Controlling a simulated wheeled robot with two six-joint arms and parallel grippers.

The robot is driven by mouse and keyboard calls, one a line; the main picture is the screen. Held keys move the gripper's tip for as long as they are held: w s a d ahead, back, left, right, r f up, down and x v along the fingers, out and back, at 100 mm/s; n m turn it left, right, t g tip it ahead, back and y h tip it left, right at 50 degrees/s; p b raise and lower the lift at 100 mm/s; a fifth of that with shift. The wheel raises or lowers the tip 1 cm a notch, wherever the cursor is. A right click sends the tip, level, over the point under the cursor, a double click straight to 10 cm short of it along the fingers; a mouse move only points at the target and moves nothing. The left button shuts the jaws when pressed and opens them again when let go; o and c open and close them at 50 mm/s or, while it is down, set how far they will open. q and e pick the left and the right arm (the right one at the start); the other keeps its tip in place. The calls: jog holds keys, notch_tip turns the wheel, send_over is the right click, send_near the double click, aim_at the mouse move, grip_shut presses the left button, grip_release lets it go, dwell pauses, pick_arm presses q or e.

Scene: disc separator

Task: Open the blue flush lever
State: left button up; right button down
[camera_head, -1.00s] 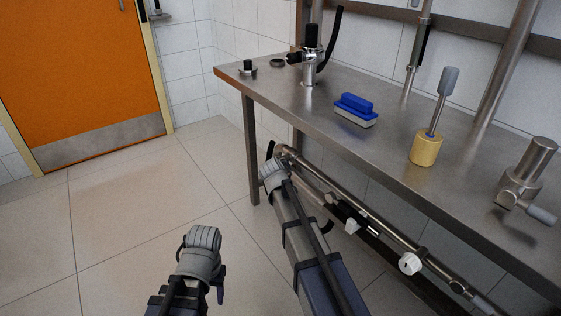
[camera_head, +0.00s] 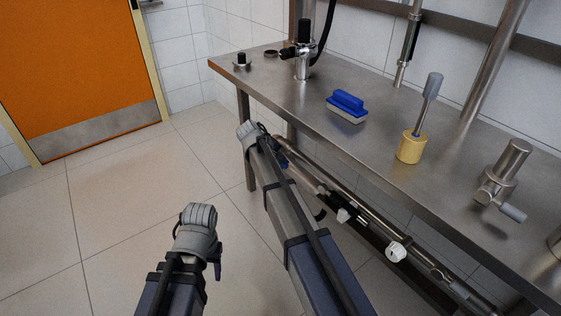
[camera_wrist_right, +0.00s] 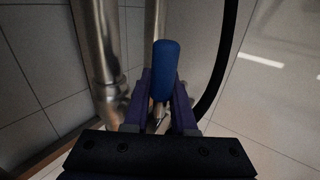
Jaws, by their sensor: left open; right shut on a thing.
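The blue flush lever (camera_wrist_right: 166,62) shows in the right wrist view as a blue rounded handle, upright in the picture. The two fingers of my right gripper (camera_wrist_right: 165,100) are closed around its lower part, above a metal stem. In the head view my right arm reaches to the pipework under the table, and its wrist hides most of the gripper and lever. My left gripper (camera_head: 201,217) is open and empty over the floor, left of the right arm and well apart from the pipes. Its fingers are mostly hidden by its own wrist.
A steel table (camera_head: 290,105) stands above the pipe (camera_head: 365,232), which has white knobs (camera_head: 396,252). On the table are a blue brush (camera_head: 347,104), a yellow-based tool (camera_head: 411,148) and metal fittings. The tiled floor at left is clear up to the orange door (camera_head: 70,75).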

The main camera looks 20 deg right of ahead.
dwell(0.4)
jog(key=c, duration=0.7)
grip_release()
jog(key=shift+r, duration=0.1)
jog(key=p+v, duration=0.6)
jog(key=v, duration=0.1)
jog(key=shift+a+r+p, duration=0.2)
jog(key=shift+r+p, duration=0.1)
jog(key=shift+s, duration=0.1)
